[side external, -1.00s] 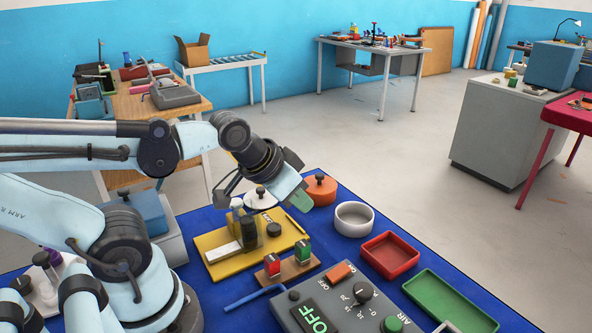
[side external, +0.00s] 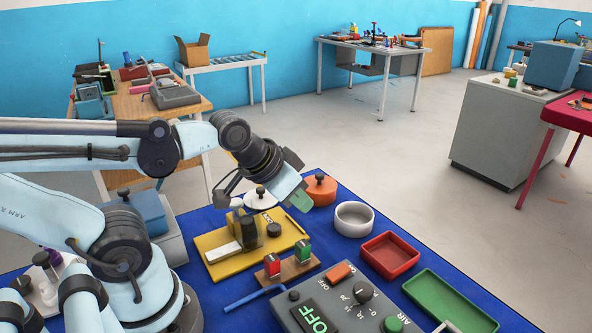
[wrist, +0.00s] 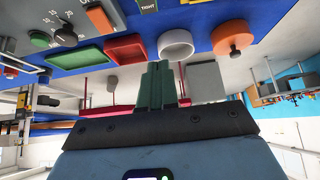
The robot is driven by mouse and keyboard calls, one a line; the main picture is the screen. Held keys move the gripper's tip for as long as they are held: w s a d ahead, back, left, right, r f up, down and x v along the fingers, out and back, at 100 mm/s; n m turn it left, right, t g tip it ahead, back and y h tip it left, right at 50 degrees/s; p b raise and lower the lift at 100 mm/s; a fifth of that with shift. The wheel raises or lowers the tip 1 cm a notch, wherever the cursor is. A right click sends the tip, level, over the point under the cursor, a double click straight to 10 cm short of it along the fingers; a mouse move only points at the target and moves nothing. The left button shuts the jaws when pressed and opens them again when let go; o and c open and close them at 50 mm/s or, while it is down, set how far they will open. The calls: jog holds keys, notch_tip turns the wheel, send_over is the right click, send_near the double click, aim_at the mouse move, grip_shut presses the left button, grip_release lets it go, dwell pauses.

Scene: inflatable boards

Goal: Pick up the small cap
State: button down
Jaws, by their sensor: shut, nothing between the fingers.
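A small dark round cap (side external: 274,229) sits on the yellow board (side external: 228,265) in the side external view. I cannot tell for sure that it is the small cap of the task. My gripper (side external: 301,200) is above the far part of the blue table, to the right of and beyond that dark cap, apart from it. Its green fingers are together and empty in the wrist view (wrist: 157,84). The dark cap cannot be made out in the wrist view.
An orange round lid (side external: 323,193) with a black knob stands just beside my gripper. A white ring (side external: 354,231), red tray (side external: 407,268) and green tray (side external: 468,311) lie to the right. A grey control box (side external: 296,316) and red and green connectors stand in front.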

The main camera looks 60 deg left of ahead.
jog(key=c, duration=0.7)
grip_release()
jog(key=shift+o, duration=0.2)
jog(key=n+g, duration=0.4)
jog(key=g, duration=0.3)
send_over(274, 226)
jog(key=shift+f, duration=6.35)
